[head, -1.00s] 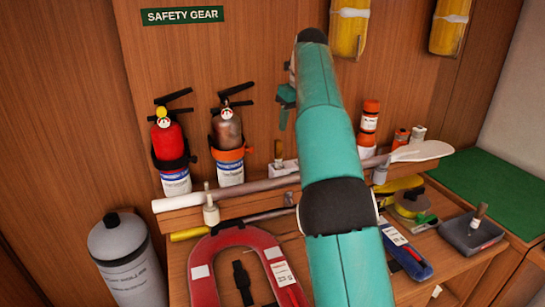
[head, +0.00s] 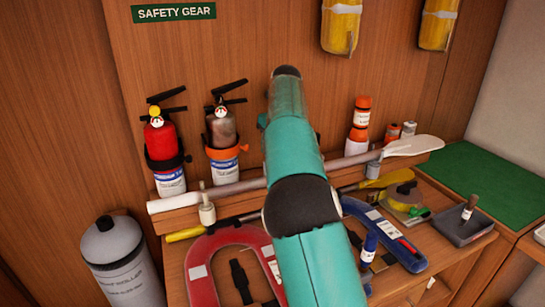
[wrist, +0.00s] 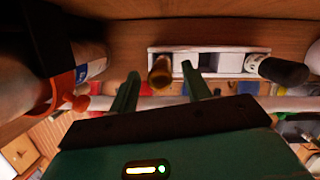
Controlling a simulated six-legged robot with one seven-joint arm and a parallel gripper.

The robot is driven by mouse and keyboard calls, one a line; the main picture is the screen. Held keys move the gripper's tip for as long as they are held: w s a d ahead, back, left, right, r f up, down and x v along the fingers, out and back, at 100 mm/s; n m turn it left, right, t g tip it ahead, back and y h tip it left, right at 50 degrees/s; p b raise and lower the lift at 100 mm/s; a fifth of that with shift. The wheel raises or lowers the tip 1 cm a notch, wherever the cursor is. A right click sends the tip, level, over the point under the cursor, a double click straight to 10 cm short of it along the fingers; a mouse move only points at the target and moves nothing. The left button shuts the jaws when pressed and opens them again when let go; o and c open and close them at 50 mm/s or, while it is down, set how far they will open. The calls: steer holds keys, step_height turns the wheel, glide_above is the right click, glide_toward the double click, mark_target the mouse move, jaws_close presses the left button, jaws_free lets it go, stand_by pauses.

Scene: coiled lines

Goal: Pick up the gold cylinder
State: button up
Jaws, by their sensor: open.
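The gold cylinder (wrist: 160,74) shows in the wrist view at the left end of a white rack (wrist: 212,60), its near end facing the camera. My gripper (wrist: 160,82) is open, with one green finger on each side of the cylinder in the picture. No contact shows, and I cannot tell whether the fingertips reach as far as the cylinder. In the head view my teal arm hides the gripper, the cylinder and the rack.
A black cylinder (wrist: 280,70) is at the rack's right end. A silver extinguisher (head: 221,130) in an orange bracket stands close on the left, beside a red one (head: 162,140). A long pole (head: 240,187) crosses in front. A red horseshoe float (head: 200,270) lies on the bench.

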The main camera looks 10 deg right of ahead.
steer(key=x, duration=0.4)
steer(key=shift+w, duration=0.1)
steer(key=shift+d, duration=0.1)
steer(key=c, duration=1)
steer(key=shift+c, duration=0.2)
steer(key=shift+r, duration=0.1)
